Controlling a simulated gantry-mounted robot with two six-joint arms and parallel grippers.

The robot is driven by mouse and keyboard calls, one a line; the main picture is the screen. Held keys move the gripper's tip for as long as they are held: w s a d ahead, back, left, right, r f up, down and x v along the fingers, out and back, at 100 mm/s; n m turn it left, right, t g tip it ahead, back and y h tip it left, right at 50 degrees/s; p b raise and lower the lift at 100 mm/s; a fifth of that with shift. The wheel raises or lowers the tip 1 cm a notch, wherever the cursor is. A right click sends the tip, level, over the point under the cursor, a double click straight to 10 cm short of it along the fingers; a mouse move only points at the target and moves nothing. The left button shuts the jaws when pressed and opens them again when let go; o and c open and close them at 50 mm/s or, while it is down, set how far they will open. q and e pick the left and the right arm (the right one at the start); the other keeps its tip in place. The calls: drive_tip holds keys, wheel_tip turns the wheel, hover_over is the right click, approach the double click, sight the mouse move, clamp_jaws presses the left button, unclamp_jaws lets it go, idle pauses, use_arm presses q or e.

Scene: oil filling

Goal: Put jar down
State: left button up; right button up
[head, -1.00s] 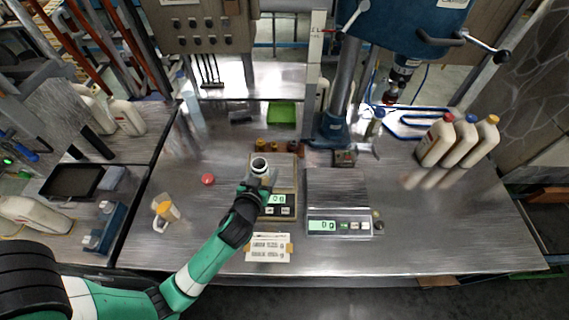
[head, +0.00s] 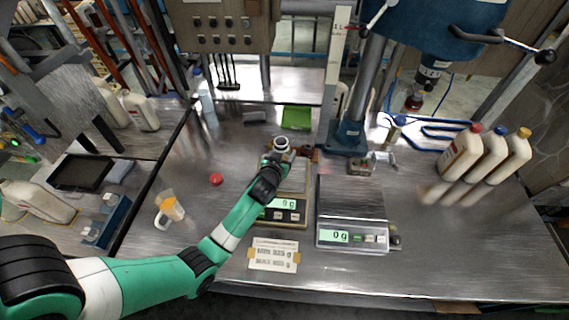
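A small jar (head: 282,146) with a pale, round, open-looking top is at the tip of my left arm, over the back edge of the left scale (head: 290,180). My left gripper (head: 273,162) is at the jar's near side and seems shut on it; the fingers are small and partly hidden by the wrist. I cannot tell whether the jar's base touches anything. The left scale's display reads 0 g. Several small amber jars (head: 306,150) stand just behind that scale, partly hidden. My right gripper is not in view.
A second scale (head: 352,205) stands to the right. A red cap (head: 216,179) and a jug with amber contents (head: 169,209) are on the left. A green tray (head: 297,117) lies behind, a drill press (head: 350,135) back right, and bottles (head: 485,155) far right. The right front table is clear.

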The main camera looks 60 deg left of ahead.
use_arm(q)
drive_tip(key=shift+w+a+f, duration=0.4)
drive_tip(key=shift+a+f, duration=0.05)
drive_tip(key=shift+f, duration=0.2)
wheel_tip(320, 180, down, 4)
drive_tip(key=shift+a+r+b, duration=0.1)
drive_tip(key=shift+r+b, duration=0.05)
drive_tip(key=shift+b, duration=0.75)
drive_tip(key=shift+w+r, duration=0.1)
drive_tip(key=shift+f, duration=0.25)
drive_tip(key=o, duration=1.4)
drive_tip(key=shift+r, duration=0.1)
